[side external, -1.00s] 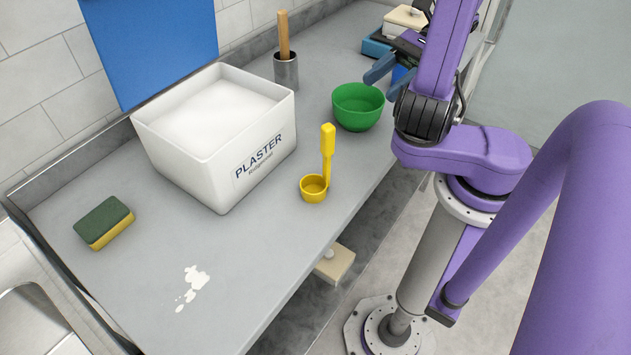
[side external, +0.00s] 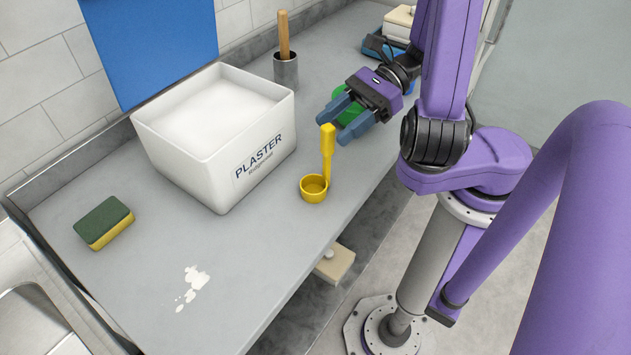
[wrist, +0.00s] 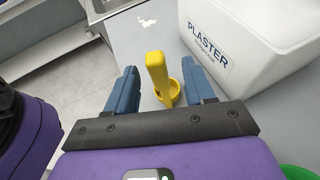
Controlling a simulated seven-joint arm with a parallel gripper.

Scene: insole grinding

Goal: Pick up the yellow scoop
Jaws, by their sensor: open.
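The yellow scoop (side external: 326,152) stands on the grey bench with its round cup (side external: 313,189) down and its handle pointing up. My gripper (side external: 333,132) is open and empty, with its blue fingers close to the top of the handle, on the far side of it in the side view. In the wrist view the scoop (wrist: 157,72) shows between the two open fingers (wrist: 159,82), its handle end toward the camera. I cannot tell whether the handle is within the fingers' reach.
A white plaster tub (side external: 182,158) full of white powder stands left of the scoop. A green bowl (side external: 347,107) is partly hidden behind my gripper. A sponge (side external: 104,222) and a white spill (side external: 193,284) lie on the bench (side external: 255,265), whose front edge is near the scoop.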

